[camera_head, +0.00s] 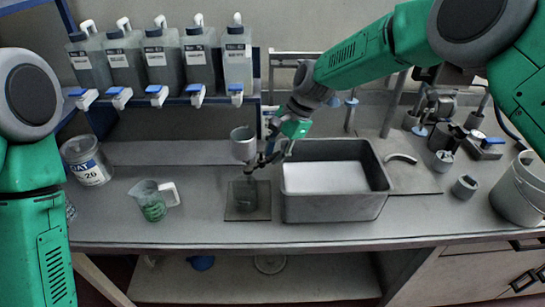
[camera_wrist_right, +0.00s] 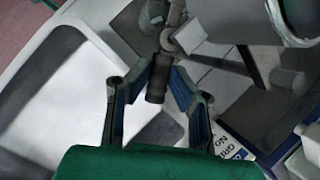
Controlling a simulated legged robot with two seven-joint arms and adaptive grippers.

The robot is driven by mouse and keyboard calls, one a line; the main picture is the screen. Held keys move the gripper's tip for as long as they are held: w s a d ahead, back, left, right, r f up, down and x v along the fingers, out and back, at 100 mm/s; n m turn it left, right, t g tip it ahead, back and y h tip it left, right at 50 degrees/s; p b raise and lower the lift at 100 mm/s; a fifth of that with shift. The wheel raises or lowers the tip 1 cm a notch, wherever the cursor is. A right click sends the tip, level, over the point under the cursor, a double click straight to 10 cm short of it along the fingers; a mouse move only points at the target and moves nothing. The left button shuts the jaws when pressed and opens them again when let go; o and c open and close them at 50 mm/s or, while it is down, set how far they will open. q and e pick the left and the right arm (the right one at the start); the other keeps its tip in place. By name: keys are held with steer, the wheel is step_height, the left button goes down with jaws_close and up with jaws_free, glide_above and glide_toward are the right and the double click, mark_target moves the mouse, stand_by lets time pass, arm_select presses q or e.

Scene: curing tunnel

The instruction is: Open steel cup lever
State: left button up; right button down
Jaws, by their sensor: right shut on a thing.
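The steel cup (camera_head: 243,143) is held above a dark square plate (camera_head: 233,214), left of the grey bin. In the right wrist view the large grey cylinder at the top right appears to be the cup (camera_wrist_right: 298,18). A lever with a dark grip (camera_wrist_right: 157,82) stands beside it. My right gripper (camera_head: 268,157) is to the right of and just below the cup, and its fingers (camera_wrist_right: 164,80) are closed around the lever's dark grip. The lever's far end is partly hidden. My left arm shows at the left edge, but its gripper is out of view.
A grey metal bin (camera_head: 333,208) stands close to the right of the plate. A measuring jug (camera_head: 152,203) and a labelled tin (camera_head: 88,161) stand to the left. Several bottles with taps line the shelf (camera_head: 165,101) above. The front bench strip is clear.

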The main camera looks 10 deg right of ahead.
steer(key=shift+w+a+n+g+h+b, duration=0.15)
steer(key=shift+w+n+g+b, duration=0.25)
steer(key=shift+n, duration=0.35)
steer(key=shift+w+a+n+g+h+b, duration=0.15)
steer(key=shift+n+b, duration=0.35)
steer(key=shift+n, duration=0.3)
steer(key=shift+w+n+g+h+b, duration=0.1)
steer(key=shift+w+n+g+b, duration=0.3)
steer(key=shift+n, duration=0.35)
steer(key=shift+s+r, duration=0.1)
steer(key=c, duration=1.5)
jaws_free()
steer(key=shift+a, duration=0.1)
steer(key=shift+o, duration=0.2)
steer(key=v, duration=0.7)
steer(key=shift+w, duration=0.4)
